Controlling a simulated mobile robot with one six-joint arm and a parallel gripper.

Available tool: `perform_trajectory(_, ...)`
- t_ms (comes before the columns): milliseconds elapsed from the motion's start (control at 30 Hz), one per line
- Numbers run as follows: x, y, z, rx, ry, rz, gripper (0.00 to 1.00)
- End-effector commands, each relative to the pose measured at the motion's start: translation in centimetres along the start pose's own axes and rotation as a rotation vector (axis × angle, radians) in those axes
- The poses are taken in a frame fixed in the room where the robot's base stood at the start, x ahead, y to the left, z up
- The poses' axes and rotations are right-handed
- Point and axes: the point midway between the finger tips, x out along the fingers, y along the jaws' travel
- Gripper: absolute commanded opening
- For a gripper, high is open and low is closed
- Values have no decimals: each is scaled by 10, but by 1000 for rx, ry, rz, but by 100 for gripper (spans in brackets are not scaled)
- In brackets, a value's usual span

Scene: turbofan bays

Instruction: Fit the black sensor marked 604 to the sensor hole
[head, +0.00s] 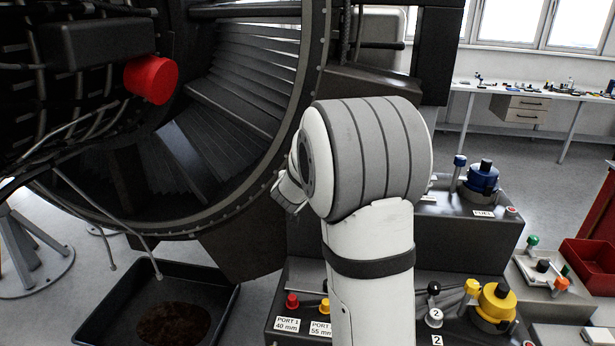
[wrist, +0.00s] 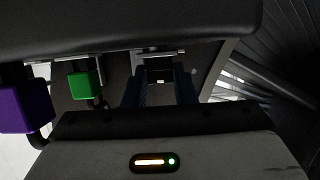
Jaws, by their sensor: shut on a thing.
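In the wrist view my gripper (wrist: 160,84) points away from the camera, its two dark blue fingers on either side of a small black part with a pale edge, the black sensor (wrist: 160,73). The fingers are shut on it. Its marking is too small and dark to read. In the head view my own arm hides the gripper and the sensor. I cannot make out the sensor hole in either view.
A green connector block (wrist: 84,84) and a purple one (wrist: 26,106) hang left of the fingers. A dark housing (wrist: 130,25) lies close above them. In the head view, a red cap (head: 151,79) sticks out of the engine, and a black drip tray (head: 227,300) lies below.

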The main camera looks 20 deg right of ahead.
Motion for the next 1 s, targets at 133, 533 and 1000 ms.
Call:
perform_trajectory(133, 2, 0, 4, 0, 0, 0, 1)
perform_trajectory(533, 1, 0, 3, 0, 0, 0, 50)
perform_trajectory(1000, -37, -1, 3, 0, 2, -2, 50)
